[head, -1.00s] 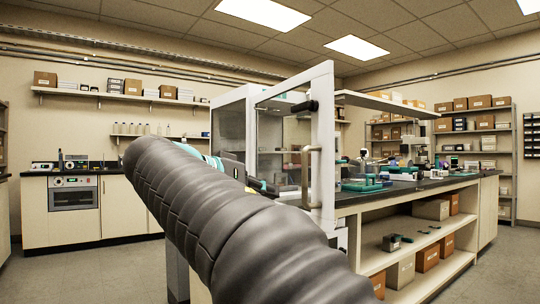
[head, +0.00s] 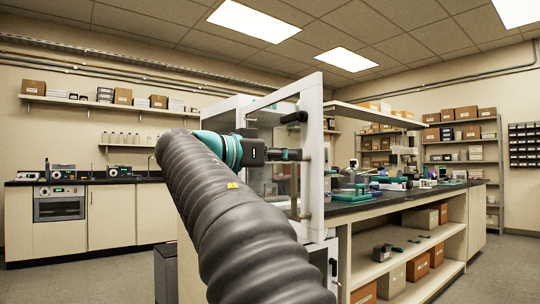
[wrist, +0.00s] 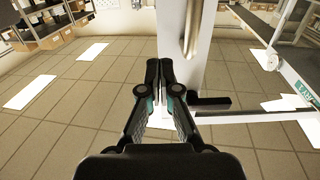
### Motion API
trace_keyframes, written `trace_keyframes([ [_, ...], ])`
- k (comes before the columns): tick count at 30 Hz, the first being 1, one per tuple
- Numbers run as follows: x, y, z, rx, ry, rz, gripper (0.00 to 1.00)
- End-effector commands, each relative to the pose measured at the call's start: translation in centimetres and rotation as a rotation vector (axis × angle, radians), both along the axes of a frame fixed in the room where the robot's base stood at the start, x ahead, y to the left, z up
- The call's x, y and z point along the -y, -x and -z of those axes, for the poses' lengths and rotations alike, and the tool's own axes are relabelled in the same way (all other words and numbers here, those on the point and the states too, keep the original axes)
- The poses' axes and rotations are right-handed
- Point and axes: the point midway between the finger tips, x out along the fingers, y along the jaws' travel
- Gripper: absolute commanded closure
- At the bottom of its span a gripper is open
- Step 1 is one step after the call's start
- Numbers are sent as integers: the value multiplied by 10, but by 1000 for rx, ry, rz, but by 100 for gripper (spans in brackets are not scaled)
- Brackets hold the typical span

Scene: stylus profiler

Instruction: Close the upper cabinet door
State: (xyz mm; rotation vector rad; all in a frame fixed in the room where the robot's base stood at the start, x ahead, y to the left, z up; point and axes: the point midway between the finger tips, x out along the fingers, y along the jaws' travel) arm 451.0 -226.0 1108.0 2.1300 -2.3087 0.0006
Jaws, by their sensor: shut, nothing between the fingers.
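The upper cabinet door is a clear panel in a white frame (head: 315,125), standing open from the white cabinet at the left end of the bench. Its upright handle (wrist: 191,28) shows in the wrist view on the white frame bar. My gripper (head: 303,155) is at the inner side of the door, near the handle, which it partly hides in the head view. In the wrist view my gripper (wrist: 159,64) is shut and empty, its fingertips in front of the white bar. I cannot tell whether they touch it.
The black-topped bench (head: 350,208) extends right from the cabinet, with instruments on top and boxes on its lower shelf. A black latch-like part (head: 294,117) sits high on the door frame. The floor (wrist: 75,130) looks clear in the wrist view.

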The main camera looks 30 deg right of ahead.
Motion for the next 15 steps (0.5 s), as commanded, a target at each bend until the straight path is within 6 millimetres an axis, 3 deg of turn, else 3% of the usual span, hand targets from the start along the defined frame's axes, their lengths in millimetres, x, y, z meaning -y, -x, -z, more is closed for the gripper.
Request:
trace_keyframes([
  [6, 32, 3, -1, 0, 0, 1, 100],
  [15, 45, 4, 0, 0, -1, -2, 100],
])
